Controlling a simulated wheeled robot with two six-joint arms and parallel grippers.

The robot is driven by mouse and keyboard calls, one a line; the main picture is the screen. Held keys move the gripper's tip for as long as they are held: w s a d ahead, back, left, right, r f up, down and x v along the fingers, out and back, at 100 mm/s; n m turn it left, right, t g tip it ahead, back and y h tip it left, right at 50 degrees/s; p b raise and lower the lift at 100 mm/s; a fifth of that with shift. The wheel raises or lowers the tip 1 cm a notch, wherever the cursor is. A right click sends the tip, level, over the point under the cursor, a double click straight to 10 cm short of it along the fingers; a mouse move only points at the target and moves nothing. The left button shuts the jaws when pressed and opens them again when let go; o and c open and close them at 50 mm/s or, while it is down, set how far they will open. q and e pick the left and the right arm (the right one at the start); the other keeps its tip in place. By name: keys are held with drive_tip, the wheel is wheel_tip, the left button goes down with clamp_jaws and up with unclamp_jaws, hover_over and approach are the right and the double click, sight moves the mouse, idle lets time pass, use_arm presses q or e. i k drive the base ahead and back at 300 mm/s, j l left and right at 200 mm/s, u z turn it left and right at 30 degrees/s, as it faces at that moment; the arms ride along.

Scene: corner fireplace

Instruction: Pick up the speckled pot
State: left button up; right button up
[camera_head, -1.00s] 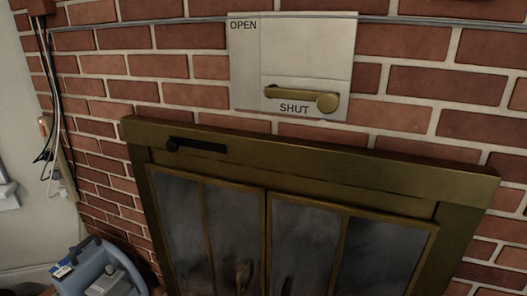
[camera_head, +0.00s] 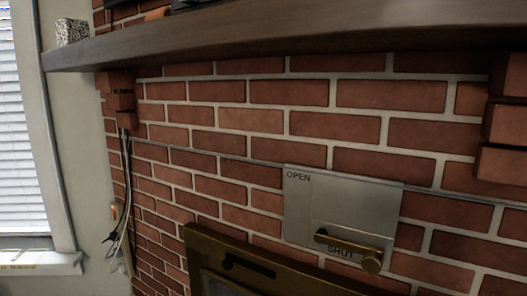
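A small black-and-white speckled pot (camera_head: 72,32) stands on the left end of the dark wooden mantel shelf (camera_head: 270,45), at the upper left of the head view. It looks roughly square and upright. Neither of my grippers is in view.
The brick wall (camera_head: 310,120) below the mantel carries a metal damper plate (camera_head: 340,212) marked OPEN and SHUT, with a brass handle (camera_head: 348,249). The brass fireplace frame (camera_head: 250,265) is below. Cables (camera_head: 122,200) hang at left, near a window (camera_head: 18,130) with blinds. Dark and orange items sit on the mantel, cut off at the top.

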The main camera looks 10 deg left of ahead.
sight(68, 31)
drive_tip(key=u, duration=1.45)
drive_tip(key=i+j+z, duration=0.1)
drive_tip(key=z, duration=0.3)
drive_tip(key=j+z, duration=0.2)
drive_tip(key=z, duration=0.2)
drive_tip(key=i+j+z, duration=0.1)
drive_tip(key=j+z, duration=0.15)
drive_tip(key=z, duration=0.15)
drive_tip(key=j+z, duration=0.2)
drive_tip(key=z, duration=0.2)
